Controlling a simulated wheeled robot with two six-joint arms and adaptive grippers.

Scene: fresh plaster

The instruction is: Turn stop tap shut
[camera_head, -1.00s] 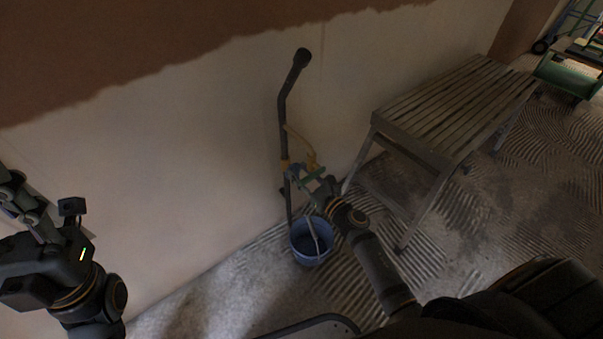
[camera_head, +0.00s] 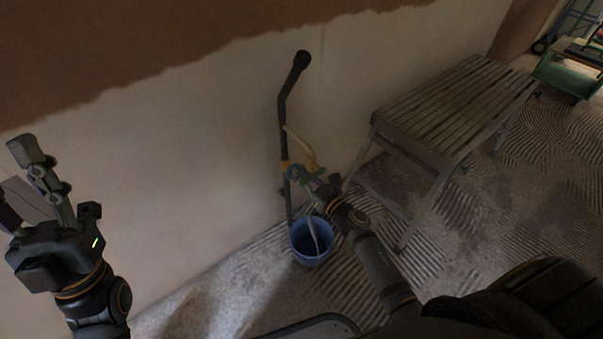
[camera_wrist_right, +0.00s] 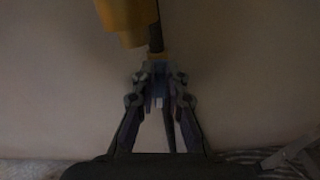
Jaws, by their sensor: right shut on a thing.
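The stop tap (camera_head: 292,171) sits low on a dark upright pipe (camera_head: 284,130) against the plastered wall. In the right wrist view, the fingertips (camera_wrist_right: 158,78) close together in front of the pipe, and the held part is too dark to make out well. My left gripper (camera_head: 25,180) is at the far left, away from the tap, with its fingers apart and empty.
A blue bucket (camera_head: 311,241) stands on the floor below the tap. A slatted bench (camera_head: 455,105) stands close on the right. A green cart (camera_head: 568,72) is at the far upper right.

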